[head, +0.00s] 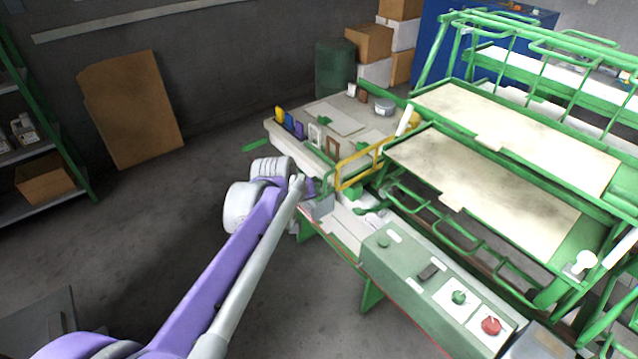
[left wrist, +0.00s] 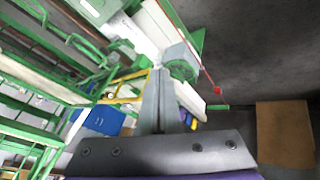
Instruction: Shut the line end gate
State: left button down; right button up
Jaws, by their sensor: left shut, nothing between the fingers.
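The line end gate appears as a yellow tubular frame (head: 357,167) standing at the near left end of the green machine, beside the workbench. It also shows in the left wrist view as yellow bars (left wrist: 127,84), left of the fingers. I cannot tell how far it stands open. My left gripper (head: 314,191) is just left of and below the gate in the head view, partly hidden by its own arm. In the left wrist view its fingers (left wrist: 159,98) are together and empty, apparently apart from the yellow bars. My right gripper is not in view.
A grey box with a green round part (left wrist: 182,66) lies close beyond the fingertips. A green control box (head: 430,270) with green and red knobs fronts the machine. A workbench (head: 290,143) holds small parts.

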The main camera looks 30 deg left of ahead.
aim_at(345, 165)
pick_arm(q)
jog(key=w+a+n, duration=0.2)
jog(key=w+a, duration=0.4)
jog(key=a, duration=0.2)
jog(key=w+d+f, duration=0.1)
jog(key=w+f, duration=0.7)
jog(key=w, duration=0.1)
jog(key=shift+w+d+f+t+p, duration=0.15)
jog(key=shift+d+f+t+p, duration=0.1)
jog(key=shift+t+p, duration=0.1)
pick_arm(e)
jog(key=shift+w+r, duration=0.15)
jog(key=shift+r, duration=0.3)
pick_arm(q)
jog(key=w+d, duration=0.1)
jog(key=w, duration=0.2)
jog(key=w+d+p, duration=0.1)
jog(key=w+d, duration=0.1)
jog(key=w, duration=0.2)
jog(key=w+d, duration=0.1)
jog(key=w, duration=0.3)
jog(key=shift+d, duration=0.2)
jog(key=shift+s+r, duration=0.1)
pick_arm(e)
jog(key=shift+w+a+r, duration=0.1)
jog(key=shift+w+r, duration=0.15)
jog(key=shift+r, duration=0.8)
